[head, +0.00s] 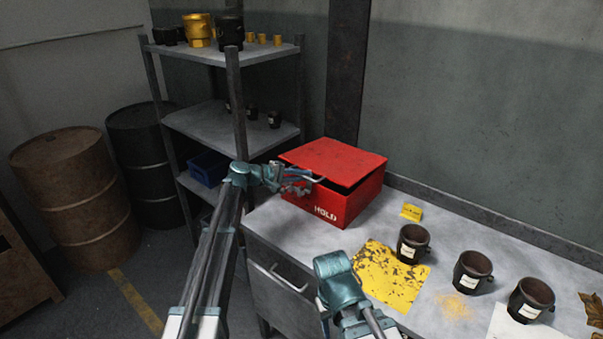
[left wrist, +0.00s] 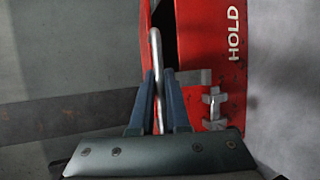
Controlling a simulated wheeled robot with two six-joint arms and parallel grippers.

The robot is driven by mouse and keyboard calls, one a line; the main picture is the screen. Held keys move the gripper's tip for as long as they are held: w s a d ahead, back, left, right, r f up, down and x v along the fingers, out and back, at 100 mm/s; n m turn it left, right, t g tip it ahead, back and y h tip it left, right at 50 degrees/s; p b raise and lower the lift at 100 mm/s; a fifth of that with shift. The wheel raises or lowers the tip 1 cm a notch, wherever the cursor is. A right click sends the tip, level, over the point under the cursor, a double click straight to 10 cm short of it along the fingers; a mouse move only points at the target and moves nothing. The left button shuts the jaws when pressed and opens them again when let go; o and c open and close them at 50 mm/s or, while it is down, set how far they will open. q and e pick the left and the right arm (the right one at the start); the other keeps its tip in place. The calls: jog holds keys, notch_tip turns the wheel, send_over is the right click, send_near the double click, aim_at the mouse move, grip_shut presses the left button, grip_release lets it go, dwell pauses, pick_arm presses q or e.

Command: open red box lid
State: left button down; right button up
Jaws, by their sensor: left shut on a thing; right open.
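The red box (head: 322,202) stands on the workbench with "HOLD" on its front. Its red lid (head: 333,161) is slightly raised, with a dark gap showing under the front edge. My left gripper (head: 301,181) is at the front of the lid. In the left wrist view its fingers (left wrist: 160,98) are shut on the metal lid handle (left wrist: 155,52), and the box front with a metal latch (left wrist: 214,108) shows beside them. My right gripper (head: 333,265) is low over the bench's front edge, away from the box; its fingertips are hard to make out.
The grey workbench (head: 450,230) holds a yellow worn mat (head: 390,270), a small yellow sign (head: 411,211) and dark labelled pots (head: 414,244) to the right. A shelf rack (head: 235,125) stands behind on the left. A wall and dark post (head: 348,75) are behind the box.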

pick_arm(q)
jog(key=w+d+r+g+y+p, duration=0.1)
jog(key=w+d+r+p, duration=0.1)
jog(key=r+p, duration=0.6)
jog(key=w+d+r+n+g+y+p, duration=0.1)
jog(key=w+r+p, duration=0.2)
jog(key=r+p, duration=0.5)
jog(key=shift+w+d+g+y+p, duration=0.15)
jog(key=shift+d+g+y+p, duration=0.2)
jog(key=shift+p, duration=1.85)
jog(key=c, duration=0.9)
grip_release()
jog(key=p+v, duration=0.8)
jog(key=v, duration=0.5)
jog(key=shift+s+a+r, duration=0.2)
jog(key=shift+a+r, duration=0.05)
